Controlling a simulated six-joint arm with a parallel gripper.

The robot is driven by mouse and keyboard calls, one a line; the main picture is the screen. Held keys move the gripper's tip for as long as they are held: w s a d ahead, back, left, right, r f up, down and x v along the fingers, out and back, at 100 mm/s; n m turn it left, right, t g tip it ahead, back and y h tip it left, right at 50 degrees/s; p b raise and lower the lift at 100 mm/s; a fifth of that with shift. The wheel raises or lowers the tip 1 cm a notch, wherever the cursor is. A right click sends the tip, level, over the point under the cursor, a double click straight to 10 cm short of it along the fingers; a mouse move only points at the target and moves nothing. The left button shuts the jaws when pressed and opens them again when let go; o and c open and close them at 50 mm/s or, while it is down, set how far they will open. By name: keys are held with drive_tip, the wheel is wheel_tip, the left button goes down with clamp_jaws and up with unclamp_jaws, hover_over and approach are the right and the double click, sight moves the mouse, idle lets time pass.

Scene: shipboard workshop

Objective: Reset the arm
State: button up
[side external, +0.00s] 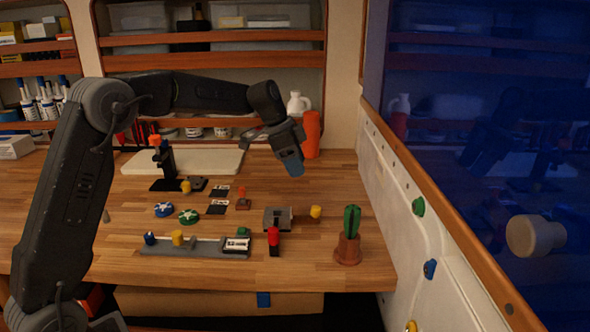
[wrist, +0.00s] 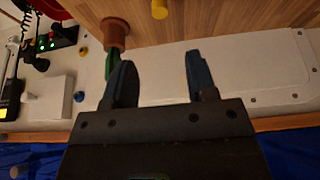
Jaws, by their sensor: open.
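My gripper (side external: 290,166) is raised above the back right part of the wooden bench (side external: 330,270) in the side external view, tilted downward. In the wrist view, the two fingers of my gripper (wrist: 158,78) stand apart with nothing between them. In that view the white wall panel (wrist: 240,75) lies beyond the fingers. The gripper touches nothing that I can see.
A grey rail (side external: 205,251) with small parts, a red-topped part (side external: 274,240) and a grey block (side external: 278,218) stand mid-bench. A white board (side external: 180,162) and orange bottle (side external: 312,135) are behind. A window is right.

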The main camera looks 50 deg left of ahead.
drive_tip(key=s+d+r+n+y, duration=0.1)
drive_tip(key=s+d+r, duration=0.1)
drive_tip(key=s, duration=0.2)
drive_tip(key=s+d+r+n, duration=0.1)
drive_tip(key=s+d+r, duration=0.1)
drive_tip(key=s+r, duration=0.15)
drive_tip(key=s+d+f+n, duration=0.1)
drive_tip(key=s+n, duration=0.1)
drive_tip(key=s, duration=0.6)
drive_tip(key=s+d+f+n+t+y, duration=0.1)
drive_tip(key=s+f+n, duration=0.1)
drive_tip(key=s, duration=0.7)
drive_tip(key=s+d+f+n+t+y, duration=0.1)
drive_tip(key=s+d+n, duration=0.1)
drive_tip(key=s, duration=0.6)
drive_tip(key=shift+s+f+n, duration=0.35)
drive_tip(key=shift+f+n, duration=0.05)
drive_tip(key=shift+n, duration=0.1)
